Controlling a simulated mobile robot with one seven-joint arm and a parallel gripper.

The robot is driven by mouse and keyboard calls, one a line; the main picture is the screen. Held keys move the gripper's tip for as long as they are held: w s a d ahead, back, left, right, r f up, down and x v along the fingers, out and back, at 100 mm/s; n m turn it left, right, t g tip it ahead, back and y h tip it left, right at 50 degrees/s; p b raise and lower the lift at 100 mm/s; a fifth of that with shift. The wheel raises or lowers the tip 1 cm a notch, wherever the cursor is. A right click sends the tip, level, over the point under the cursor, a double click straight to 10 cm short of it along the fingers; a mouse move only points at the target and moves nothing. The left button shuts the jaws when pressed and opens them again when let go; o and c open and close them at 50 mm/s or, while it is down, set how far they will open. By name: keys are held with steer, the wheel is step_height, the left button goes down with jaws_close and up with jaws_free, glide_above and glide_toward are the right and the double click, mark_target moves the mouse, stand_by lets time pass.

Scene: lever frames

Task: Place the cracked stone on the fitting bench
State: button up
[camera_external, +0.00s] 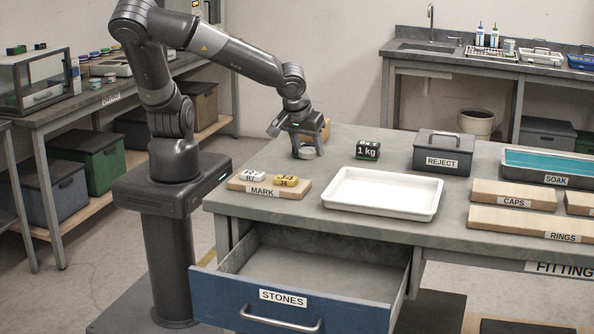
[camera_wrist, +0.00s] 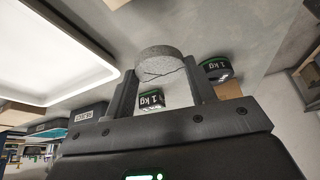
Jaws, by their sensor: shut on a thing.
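The cracked stone (camera_wrist: 160,64) is a round grey disc with a dark crack across its face. My gripper (camera_wrist: 160,84) is shut on it, one finger on each side. In the external view, my gripper (camera_external: 306,151) is low over the back left of the fitting bench (camera_external: 450,231), with the pale stone (camera_external: 306,156) between its fingertips. The stone is at or just above the bench top; I cannot tell whether it touches. The bench carries a FITTING label at its front right.
A white tray (camera_external: 380,194) lies in front. The MARK board (camera_external: 240,184) holds two small labelled items. A 1 kg block (camera_external: 367,149) and REJECT box (camera_external: 442,154) stand to the right. The STONES drawer (camera_external: 300,290) is open; its visible floor is bare.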

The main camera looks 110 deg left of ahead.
mark_target(319, 174)
steer(key=a, duration=0.1)
steer(key=w+a+f, duration=0.1)
steer(key=a+f, duration=0.1)
steer(key=shift+w+f, duration=0.1)
steer(key=shift+w, duration=0.15)
steer(key=shift+f, duration=2)
steer(key=o, duration=1)
steer(key=shift+f, duration=0.1)
